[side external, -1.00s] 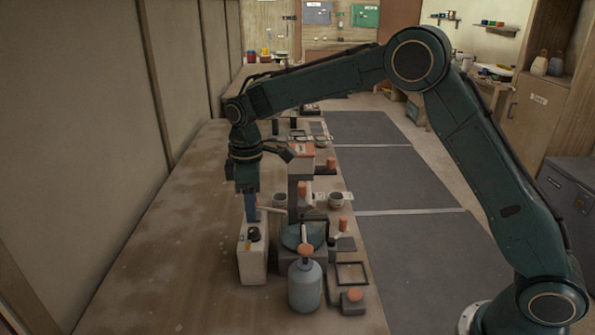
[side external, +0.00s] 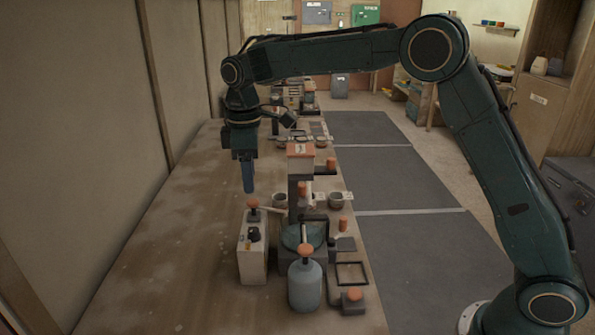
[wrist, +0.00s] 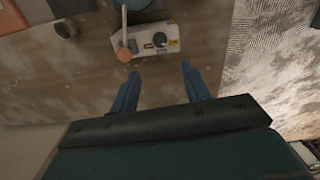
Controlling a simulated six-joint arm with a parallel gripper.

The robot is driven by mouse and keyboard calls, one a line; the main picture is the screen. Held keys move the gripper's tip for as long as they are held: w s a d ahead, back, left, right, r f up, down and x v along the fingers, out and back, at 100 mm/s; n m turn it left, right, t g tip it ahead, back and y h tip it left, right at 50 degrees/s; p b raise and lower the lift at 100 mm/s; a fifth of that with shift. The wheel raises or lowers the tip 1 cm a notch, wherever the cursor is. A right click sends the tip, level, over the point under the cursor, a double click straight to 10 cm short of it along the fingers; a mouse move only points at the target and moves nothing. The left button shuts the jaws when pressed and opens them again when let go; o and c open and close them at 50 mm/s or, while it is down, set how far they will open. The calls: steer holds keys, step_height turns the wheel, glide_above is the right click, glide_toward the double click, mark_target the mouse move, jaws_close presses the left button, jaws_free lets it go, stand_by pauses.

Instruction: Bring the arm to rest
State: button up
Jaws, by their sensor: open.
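My gripper (side external: 248,176) hangs above the workbench (side external: 185,235), pointing down, higher than the beige control box (side external: 252,262) and a little to its left and behind it. Its two blue fingers (wrist: 160,85) are apart in the wrist view, with only bare bench between them. The control box also shows in the wrist view (wrist: 148,40), ahead of the fingertips and apart from them. An orange-knobbed lever (side external: 253,204) stands on the box, with a dark knob beside it. My gripper holds nothing.
A column machine with an orange-topped head (side external: 300,150) and round base (side external: 303,236) stands right of the box. A grey bottle (side external: 305,285) with an orange top is in front of it. Small bowls (side external: 336,200) and a dark frame (side external: 352,274) sit along the right. The left bench is bare.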

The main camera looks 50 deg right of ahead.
steer(key=s+d+r+m+t, duration=0.1)
steer(key=s+d+r+m, duration=0.3)
steer(key=s, duration=0.4)
steer(key=s+d+r+m+t, duration=0.1)
steer(key=s+d+r+t, duration=0.15)
steer(key=s+r, duration=0.5)
steer(key=s+d+f+m+t, duration=0.1)
steer(key=s+d+f+m, duration=0.1)
steer(key=s, duration=0.7)
steer(key=s+d+f+m+t, duration=0.1)
steer(key=s+d+f+m, duration=0.1)
steer(key=s, duration=0.7)
step_height(320, 180, down, 2)
steer(key=shift+s+d+f+m, duration=0.1)
steer(key=shift+s+d+m, duration=0.25)
steer(key=shift+m, duration=0.15)
